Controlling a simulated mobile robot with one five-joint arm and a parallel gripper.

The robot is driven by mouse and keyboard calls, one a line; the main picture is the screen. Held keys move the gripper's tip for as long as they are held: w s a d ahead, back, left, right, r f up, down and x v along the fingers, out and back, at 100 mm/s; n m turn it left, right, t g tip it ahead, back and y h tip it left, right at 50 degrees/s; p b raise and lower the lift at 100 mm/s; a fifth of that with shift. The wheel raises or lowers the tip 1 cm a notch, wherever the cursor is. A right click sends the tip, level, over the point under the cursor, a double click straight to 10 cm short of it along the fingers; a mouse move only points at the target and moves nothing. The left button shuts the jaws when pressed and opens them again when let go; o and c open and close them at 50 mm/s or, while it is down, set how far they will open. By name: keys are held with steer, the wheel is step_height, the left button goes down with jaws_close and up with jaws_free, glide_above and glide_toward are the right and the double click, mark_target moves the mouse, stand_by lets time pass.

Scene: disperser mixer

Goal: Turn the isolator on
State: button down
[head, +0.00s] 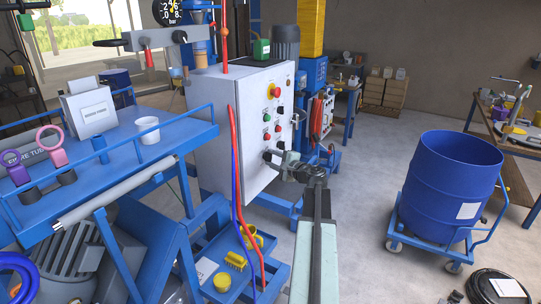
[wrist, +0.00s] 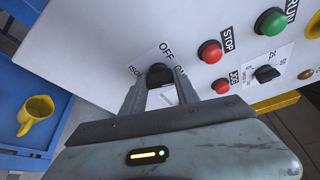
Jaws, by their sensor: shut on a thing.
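The isolator is a black rotary knob (wrist: 158,71) on the white control cabinet, with OFF, partly covered ON and ISO lettering around it. In the wrist view my gripper (wrist: 160,82) has its two grey fingers on either side of this knob, closed on it. The fingers hide part of the knob and its label, so I cannot tell which mark it points to. In the head view my gripper (head: 283,162) reaches the lower front of the cabinet (head: 238,130), and the knob is mostly hidden there.
A red STOP button (wrist: 210,52), green RUN button (wrist: 270,21) and small black selector (wrist: 266,74) lie right of the isolator. A red and blue hose pair (head: 237,190) hangs along the cabinet's left edge. A blue drum (head: 445,190) stands on the right; floor lies between.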

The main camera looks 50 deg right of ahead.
steer(key=shift+s+d+r+m+g+y+p, duration=0.1)
steer(key=shift+m+g+y+p, duration=0.25)
steer(key=shift+m+p, duration=0.35)
steer(key=shift+d+r+m+g+y+p, duration=0.1)
steer(key=shift+m+g+y+p, duration=0.25)
steer(key=shift+m, duration=0.45)
steer(key=shift+a+f, duration=0.1)
steer(key=shift+f, duration=0.05)
steer(key=c, duration=0.9)
jaws_free()
steer(key=shift+s, duration=0.1)
steer(key=p+v, duration=0.2)
steer(key=v, duration=0.5)
steer(key=shift+s, duration=0.3)
